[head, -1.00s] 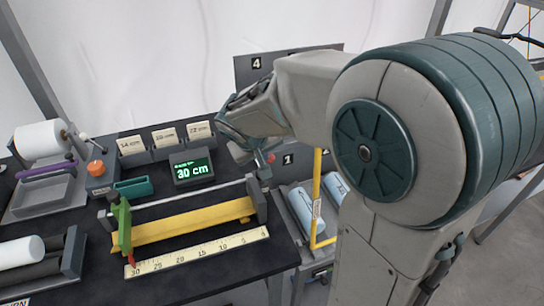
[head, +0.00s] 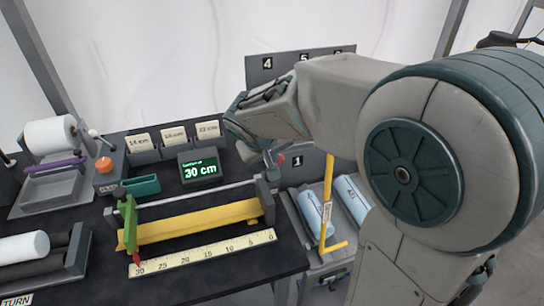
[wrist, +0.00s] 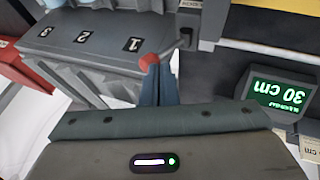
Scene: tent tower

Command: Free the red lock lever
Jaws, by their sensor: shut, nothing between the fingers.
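The red lock lever is at the right end of the measuring rig. Its red knob (head: 281,159) shows beside my fingertips in the head view. In the wrist view, the red knob (wrist: 149,61) sits on a grey arm that slants up to the rig's dark end block. My gripper (wrist: 157,82) is shut and empty, with its blue-grey fingertips right at the knob and overlapping it in the picture. I cannot tell whether they touch. In the head view my gripper (head: 272,168) hangs over the rig's right end, partly hidden by my wrist.
The rig has a yellow bar (head: 195,222), a green slider (head: 128,222) near 30 and a ruler (head: 205,251). A display (head: 199,170) reads 30 cm. A yellow upright frame (head: 327,195) and blue-white rolls stand to the right, near a numbered grey rack (wrist: 90,45).

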